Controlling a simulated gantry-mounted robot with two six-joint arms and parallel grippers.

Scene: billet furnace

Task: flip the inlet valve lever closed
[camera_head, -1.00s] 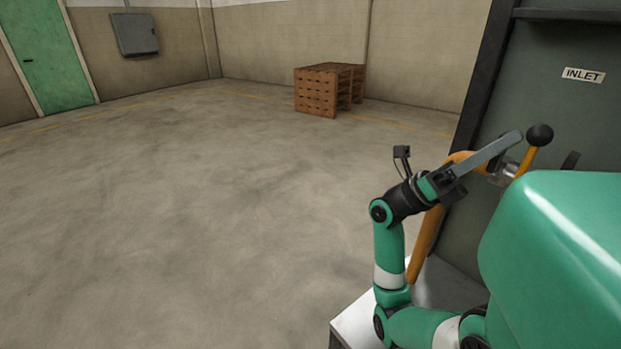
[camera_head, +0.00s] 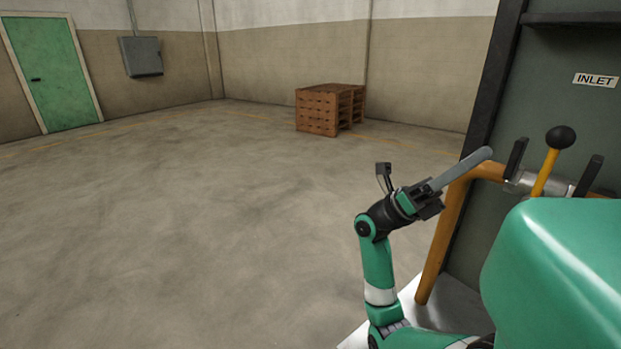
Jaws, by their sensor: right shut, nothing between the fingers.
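The inlet valve lever is a yellow handle (camera_head: 546,174) with a black ball knob (camera_head: 561,138). It stands near upright, leaning a little right, on a silver valve body (camera_head: 525,180) in an orange pipe (camera_head: 446,232). A dark upright stop shows on each side of it, left (camera_head: 516,157) and right (camera_head: 590,176). My right gripper (camera_head: 486,154) is shut and empty, its fingertips apart from the lever, to the left of it and of the left stop. The lower right of the valve is hidden by my green body part. My left gripper is not in view.
A dark grey-green furnace panel (camera_head: 560,60) with an INLET label (camera_head: 596,80) stands behind the valve. Stacked brown pallets (camera_head: 318,110) are far back. The open concrete floor (camera_head: 200,210) to the left is clear.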

